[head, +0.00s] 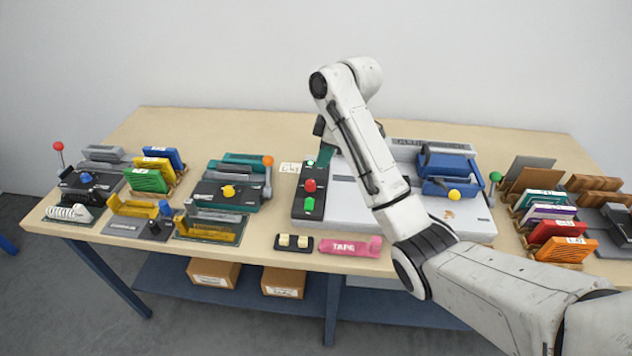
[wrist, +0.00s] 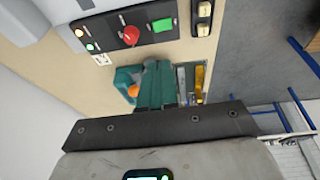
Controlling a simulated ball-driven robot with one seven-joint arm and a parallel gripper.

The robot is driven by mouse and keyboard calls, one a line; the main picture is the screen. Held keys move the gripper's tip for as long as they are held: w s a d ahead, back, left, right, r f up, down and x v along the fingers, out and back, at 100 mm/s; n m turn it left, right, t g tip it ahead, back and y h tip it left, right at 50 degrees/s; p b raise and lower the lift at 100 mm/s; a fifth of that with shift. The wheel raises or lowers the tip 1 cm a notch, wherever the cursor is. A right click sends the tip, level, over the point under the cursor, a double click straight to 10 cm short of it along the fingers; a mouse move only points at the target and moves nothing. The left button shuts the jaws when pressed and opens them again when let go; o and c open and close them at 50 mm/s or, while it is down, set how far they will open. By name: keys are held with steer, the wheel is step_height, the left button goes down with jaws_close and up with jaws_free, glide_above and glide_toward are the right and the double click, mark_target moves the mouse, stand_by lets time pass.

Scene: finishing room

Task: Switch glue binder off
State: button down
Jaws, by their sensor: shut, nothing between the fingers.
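The glue binder is the wide pale grey machine (head: 340,205) at the middle of the table, with a blue clamp unit (head: 450,172) at its right. Its dark control panel (head: 297,208) is on the left end, with a red button (head: 310,185) and a green button (head: 308,204). In the wrist view the panel shows at the top, with the red button (wrist: 131,35) and green button (wrist: 163,24). My gripper (head: 321,130) is shut and empty, above the panel's far end. My arm hides part of it and the binder's middle.
A teal machine with an orange knob (head: 268,161) stands left of the panel. A two-switch box (head: 294,243) and a pink tape holder (head: 350,246) lie in front. Coloured books (head: 560,230) stand at right. Bare tabletop shows behind the machines.

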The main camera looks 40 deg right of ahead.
glide_toward(310, 200)
steer(key=x, duration=0.5)
steer(key=shift+w+a+b, duration=0.15)
steer(key=shift+a+b, duration=0.1)
steer(key=shift+b, duration=0.1)
steer(key=shift+f, duration=0.75)
steer(key=shift+d, duration=0.1)
